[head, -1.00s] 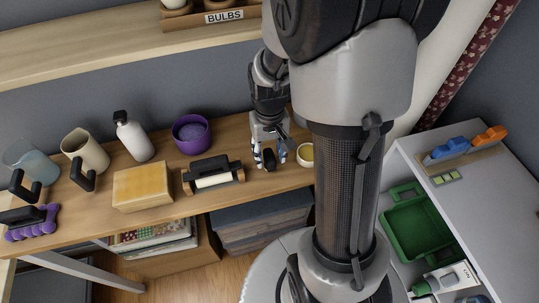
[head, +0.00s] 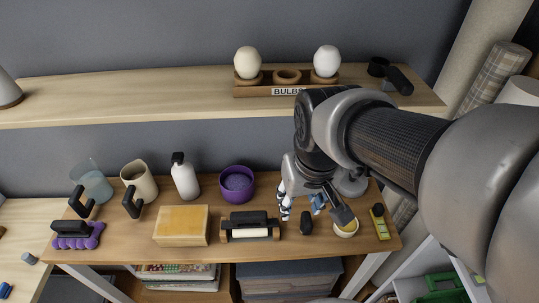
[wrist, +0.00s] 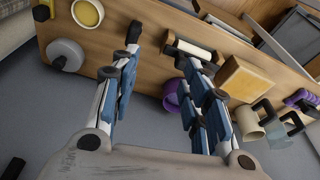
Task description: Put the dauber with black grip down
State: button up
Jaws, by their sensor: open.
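The dauber with black grip (head: 306,222) stands on the wooden table near its front edge, between the roller in its holder and the small bowl. It also shows in the wrist view (wrist: 134,31), just past the tip of one finger. My gripper (head: 300,207) is open and empty, just behind the dauber in the head view. In the wrist view my gripper (wrist: 157,58) has its two fingers spread wide with bare table between them. I cannot tell whether a fingertip still touches the dauber.
The roller holder (head: 250,230) is close on the left, the cream bowl (head: 346,229) close on the right. A purple pot (head: 237,183) and round white object (head: 352,183) stand behind. A yellow block (head: 181,226) lies farther left. The shelf (head: 170,92) runs above.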

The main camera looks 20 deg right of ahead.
jog(key=s+a+r+n+t, duration=0.1)
jog(key=s+a+r+t, duration=0.1)
jog(key=s, duration=0.5)
jog(key=shift+a+r, duration=0.55)
jog(key=shift+a, duration=0.3)
jog(key=shift+o, duration=0.5)
